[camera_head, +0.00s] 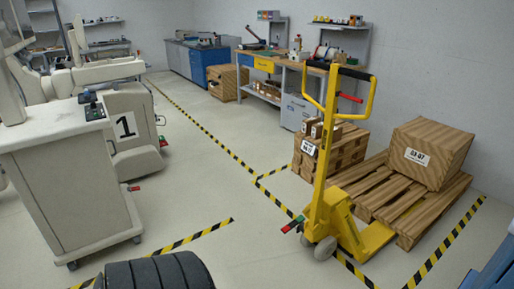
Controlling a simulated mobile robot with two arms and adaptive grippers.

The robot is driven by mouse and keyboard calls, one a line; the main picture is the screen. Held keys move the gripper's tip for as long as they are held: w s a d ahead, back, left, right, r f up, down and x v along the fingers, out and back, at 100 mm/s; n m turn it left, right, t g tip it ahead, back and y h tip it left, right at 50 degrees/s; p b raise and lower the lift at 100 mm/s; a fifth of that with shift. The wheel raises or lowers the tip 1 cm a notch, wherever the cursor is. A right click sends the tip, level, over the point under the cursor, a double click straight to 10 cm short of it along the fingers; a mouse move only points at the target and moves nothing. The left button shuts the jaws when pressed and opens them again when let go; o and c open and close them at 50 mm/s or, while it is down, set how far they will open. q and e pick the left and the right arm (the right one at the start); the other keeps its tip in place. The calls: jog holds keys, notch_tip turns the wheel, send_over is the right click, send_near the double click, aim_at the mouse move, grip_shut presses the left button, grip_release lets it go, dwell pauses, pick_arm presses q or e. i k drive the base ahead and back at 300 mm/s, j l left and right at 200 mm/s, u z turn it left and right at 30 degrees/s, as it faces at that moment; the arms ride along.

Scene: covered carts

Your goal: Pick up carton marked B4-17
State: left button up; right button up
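A large brown striped carton (434,171) stands on the wooden pallet (408,229) at the right. Its white label seems to end in 07, and I cannot read it as B4-17. A stack of smaller brown cartons (345,152) stands behind the yellow pallet jack. A white label (309,147) on this stack has two lines, perhaps ending in 17, but it is too small to read surely. Part of the stack is hidden by the jack's mast. Neither of my grippers is in view.
A yellow pallet jack (347,218) stands at the pallet's left end. Yellow-black tape (209,234) marks the floor. A grey cabinet (66,185) stands left, black ribbed rounded objects (158,275) at the bottom edge. A workbench (268,66) lines the back. The middle floor is clear.

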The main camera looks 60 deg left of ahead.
aim_at(317, 130)
jog(key=u, duration=1.6)
jog(key=i+l, duration=0.15)
jog(key=i, duration=0.4)
jog(key=i+l, duration=0.15)
jog(key=i, duration=0.45)
jog(key=i+l, duration=0.15)
jog(key=i, duration=0.4)
jog(key=i+l, duration=0.15)
jog(key=i, duration=0.45)
jog(key=i+l, duration=0.15)
jog(key=i, duration=0.4)
jog(key=i+u, duration=0.05)
